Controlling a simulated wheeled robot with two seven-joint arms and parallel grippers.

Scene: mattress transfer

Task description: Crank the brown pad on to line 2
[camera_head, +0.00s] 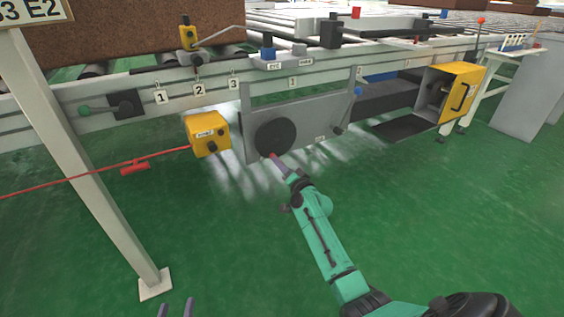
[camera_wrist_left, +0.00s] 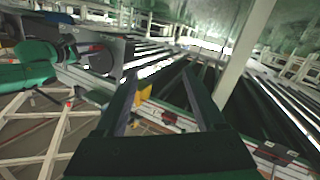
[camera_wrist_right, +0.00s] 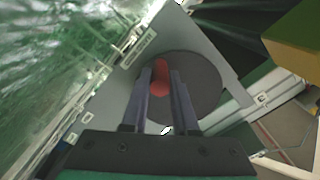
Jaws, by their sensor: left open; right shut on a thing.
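The brown pad (camera_head: 130,30) lies on the rollers at the upper left, partly cut off by the picture edge. Number tags 1, 2 (camera_head: 198,89) and 3 hang along the frame rail below it. A black crank disc (camera_head: 276,136) sits on a grey panel under the rail; it also shows in the right wrist view (camera_wrist_right: 207,88). My right gripper (camera_head: 274,158) is shut on the disc's red crank handle (camera_wrist_right: 160,78), at the disc's lower edge. My left gripper (camera_head: 176,306) is open and empty, low at the bottom edge; its spread fingers show in the left wrist view (camera_wrist_left: 160,95).
A yellow box (camera_head: 207,134) with a red pull cord (camera_head: 95,176) hangs left of the panel. A white post (camera_head: 80,160) stands at the left. A yellow-fronted housing (camera_head: 461,92) projects at the right. The green floor in front is clear.

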